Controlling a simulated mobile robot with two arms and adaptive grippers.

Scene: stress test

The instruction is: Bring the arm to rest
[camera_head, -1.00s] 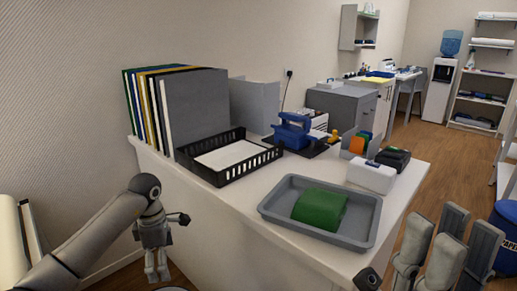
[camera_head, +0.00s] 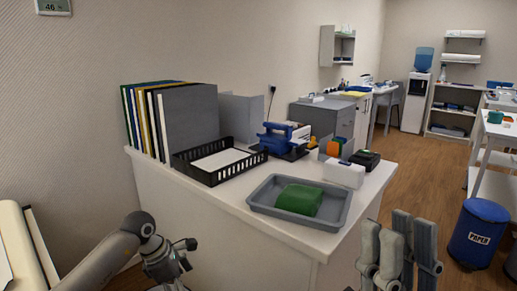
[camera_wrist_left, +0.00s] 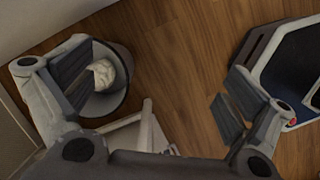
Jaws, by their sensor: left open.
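My left arm comes in at the lower left of the head view, and its gripper (camera_head: 168,272) points down in front of the white counter's side, partly cut off by the bottom edge. In the left wrist view the two fingers of that gripper (camera_wrist_left: 158,95) stand wide apart with nothing between them, only floor below. My right gripper (camera_head: 400,250) stands at the lower right of the head view with its fingers pointing up. Its fingers look apart and empty, beside the counter's front right corner. The rest of my right arm is mostly out of view.
The white counter (camera_head: 265,238) carries a grey tray (camera_head: 336,221) with a green bundle (camera_head: 299,199), a black paper tray (camera_head: 184,169) and folders (camera_head: 190,118). A blue bin (camera_head: 478,232) stands right. The left wrist view shows a round bin (camera_wrist_left: 122,98) beneath one finger.

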